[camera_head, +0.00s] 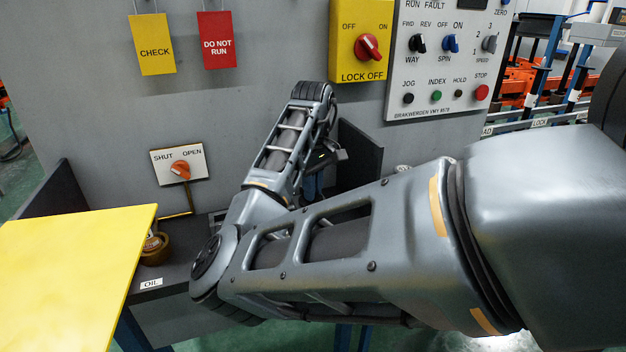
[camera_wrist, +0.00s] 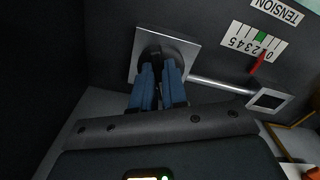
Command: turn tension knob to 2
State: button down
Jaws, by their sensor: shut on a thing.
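The tension knob (camera_wrist: 152,56) is dark and round, in front of a square metal plate (camera_wrist: 190,50) in the wrist view. My gripper (camera_wrist: 160,76) has its two blue fingers shut on it and hides much of it. A white scale (camera_wrist: 238,41) reads 5 to 0 from left to right under the TENSION label (camera_wrist: 277,10). A green mark (camera_wrist: 260,36) sits above the 2. The red pointer (camera_wrist: 257,65) has its tip close to the 1; the exact reading is hard to tell. In the head view my arm hides the knob and the scale.
A metal rod (camera_wrist: 220,85) runs from the plate to a square frame (camera_wrist: 268,100). In the head view, dark side panels (camera_head: 362,155) flank the work spot. A yellow board (camera_head: 70,275), an orange SHUT/OPEN knob (camera_head: 180,170) and a control panel (camera_head: 440,75) are nearby.

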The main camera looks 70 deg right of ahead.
jog(key=m+p, duration=0.4)
jog(key=m, duration=0.1)
jog(key=shift+a+r+m, duration=0.1)
jog(key=shift+a+m, duration=0.05)
jog(key=shift+m, duration=0.15)
jog(key=m+p, duration=0.3)
jog(key=m, duration=0.3)
jog(key=shift+w+p, duration=0.2)
jog(key=shift+p, duration=0.2)
jog(key=m+p, duration=0.2)
jog(key=m, duration=0.4)
jog(key=shift+w+m, duration=0.15)
jog(key=shift+m, duration=0.15)
jog(key=m, duration=0.5)
jog(key=shift+w+m+p, duration=0.15)
jog(key=shift+m+p, duration=0.15)
jog(key=shift+p, duration=0.05)
jog(key=c, duration=1.2)
grip_release()
jog(key=shift+o, duration=0.2)
